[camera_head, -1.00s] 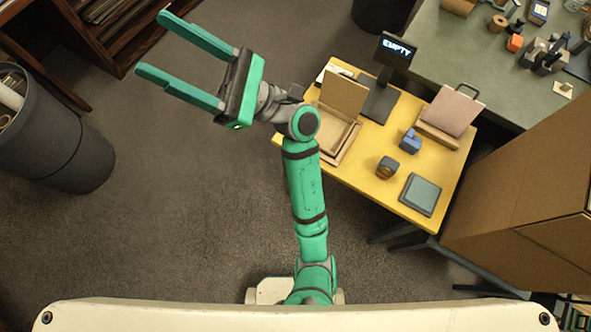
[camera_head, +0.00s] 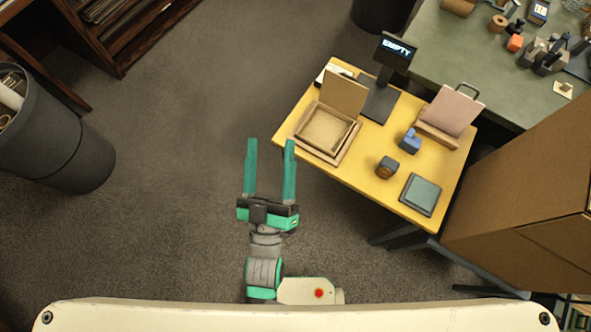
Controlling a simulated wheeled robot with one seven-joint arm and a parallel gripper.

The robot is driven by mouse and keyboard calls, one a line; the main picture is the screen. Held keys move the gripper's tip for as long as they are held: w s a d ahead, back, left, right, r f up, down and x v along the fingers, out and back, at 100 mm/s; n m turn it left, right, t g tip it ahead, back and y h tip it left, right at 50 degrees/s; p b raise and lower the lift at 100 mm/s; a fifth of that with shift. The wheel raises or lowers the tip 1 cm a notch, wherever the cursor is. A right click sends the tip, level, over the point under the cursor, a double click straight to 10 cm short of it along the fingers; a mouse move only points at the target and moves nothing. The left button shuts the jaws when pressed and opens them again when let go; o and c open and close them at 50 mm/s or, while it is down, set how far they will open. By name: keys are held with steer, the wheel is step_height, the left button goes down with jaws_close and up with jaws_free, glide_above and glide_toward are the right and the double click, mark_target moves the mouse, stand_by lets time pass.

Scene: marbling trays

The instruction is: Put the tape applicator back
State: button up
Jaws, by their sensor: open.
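A small blue device (camera_head: 410,142) sits on the yellow table (camera_head: 352,178) in the head view. Near it stands a small dark thing with an orange-brown face (camera_head: 388,167). I cannot tell for sure which of them, if either, is the tape applicator. My gripper (camera_head: 270,142) is open and empty, over the floor left of the yellow table, its fingers pointing up the picture. It is apart from everything on the table.
The table also holds an open box (camera_head: 325,129), a stand with a display reading "EMPTY" (camera_head: 396,49), a pink-lidded case (camera_head: 452,110) and a teal pad (camera_head: 420,194). A green bench (camera_head: 450,60) bears several tools. Cardboard boxes (camera_head: 530,190) stand right, a bin (camera_head: 60,150) left.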

steer(key=s+d+f+m+g, duration=0.2)
steer(key=s+f+g, duration=0.2)
steer(key=s+f, duration=0.3)
steer(key=s+d+f+m+g+y, duration=0.1)
steer(key=s+d+f+m+g, duration=0.1)
steer(key=s+f, duration=0.6)
steer(key=shift+s+d+m+g+y, duration=0.2)
steer(key=shift+d+m+g+y, duration=0.1)
steer(key=shift+d+g, duration=0.5)
steer(key=shift+a+r, duration=0.1)
